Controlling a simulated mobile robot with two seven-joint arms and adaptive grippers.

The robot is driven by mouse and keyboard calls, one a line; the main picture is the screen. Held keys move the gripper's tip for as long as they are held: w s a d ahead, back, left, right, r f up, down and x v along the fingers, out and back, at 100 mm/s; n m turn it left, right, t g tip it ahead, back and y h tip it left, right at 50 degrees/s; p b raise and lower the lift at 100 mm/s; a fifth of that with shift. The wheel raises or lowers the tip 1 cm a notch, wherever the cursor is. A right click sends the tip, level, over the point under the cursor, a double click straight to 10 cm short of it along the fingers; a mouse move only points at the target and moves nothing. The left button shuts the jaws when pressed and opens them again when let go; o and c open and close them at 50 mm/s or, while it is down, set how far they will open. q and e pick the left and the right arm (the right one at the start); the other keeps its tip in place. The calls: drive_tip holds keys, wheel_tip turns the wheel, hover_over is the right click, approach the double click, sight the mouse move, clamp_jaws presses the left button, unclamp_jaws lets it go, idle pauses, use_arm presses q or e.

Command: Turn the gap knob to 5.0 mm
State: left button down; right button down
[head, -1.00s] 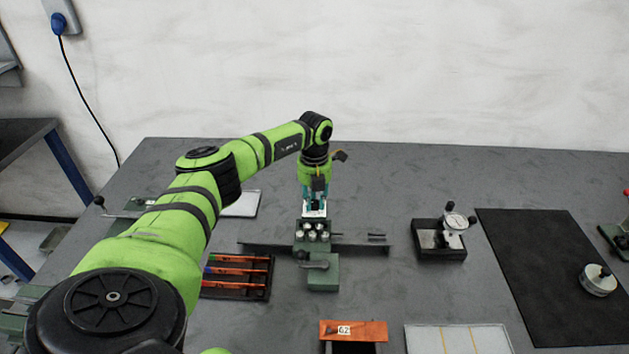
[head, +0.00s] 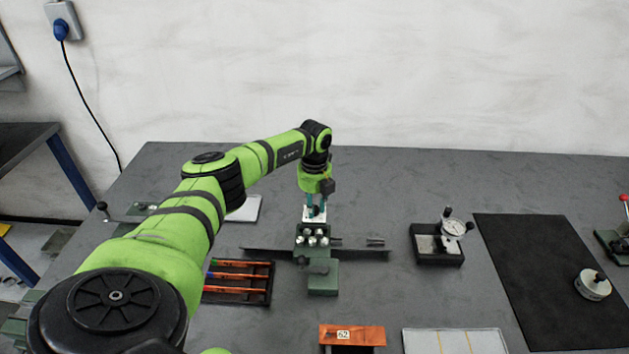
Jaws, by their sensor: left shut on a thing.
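A small green fixture (head: 322,279) stands near the middle of the bench, with several pale round rollers or knobs on its top block and a dark lever at its front. A white plate (head: 306,218) shows at its back. My left gripper (head: 315,212) points down at this plate, behind the rollers. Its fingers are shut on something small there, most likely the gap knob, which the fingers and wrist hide. No scale or reading can be made out. My right gripper is not in view.
A dial gauge on a black stand (head: 438,246) is to the right, beside a black mat (head: 540,270) with a round metal piece (head: 593,284). A tray of orange-handled tools (head: 238,292) is to the left. An orange box (head: 352,334) and a pale sheet (head: 455,341) lie in front.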

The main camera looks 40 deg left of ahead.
sight(315, 207)
use_arm(q)
drive_tip(key=c, duration=1)
unclamp_jaws()
wheel_tip(315, 207, up, 12)
drive_tip(key=shift+r, duration=0.1)
